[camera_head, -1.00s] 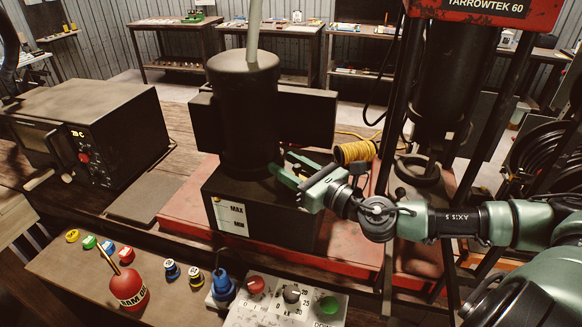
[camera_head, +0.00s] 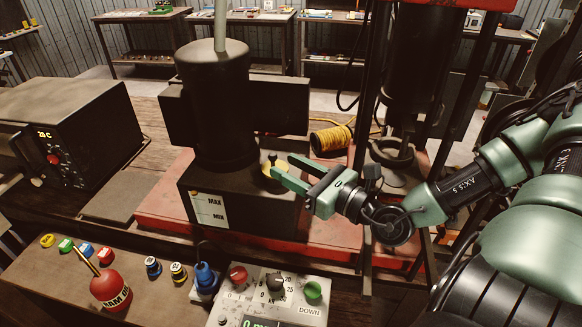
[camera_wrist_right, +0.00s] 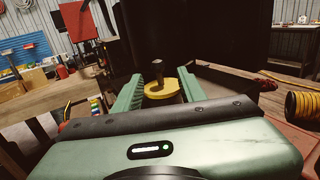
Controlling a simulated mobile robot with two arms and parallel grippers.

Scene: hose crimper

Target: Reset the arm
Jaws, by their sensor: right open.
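My right gripper (camera_head: 281,174) is open, with its green fingers pointing left in the head view. It is just right of a yellow cap with a dark knob (camera_head: 273,170) on top of the black tank marked MAX and MIN (camera_head: 238,212). In the right wrist view the yellow cap (camera_wrist_right: 161,89) shows between and just beyond the two fingertips (camera_wrist_right: 158,82). I cannot tell whether the fingers touch it. My right arm comes in from the right. My left gripper is not in view.
A control box with red and green buttons (camera_head: 275,297), a red oil can (camera_head: 110,290) and several small coloured caps stand in front. A yellow spool (camera_head: 331,138) lies behind my gripper. The red press frame (camera_head: 430,18) rises at the right. A black box (camera_head: 75,125) stands left.

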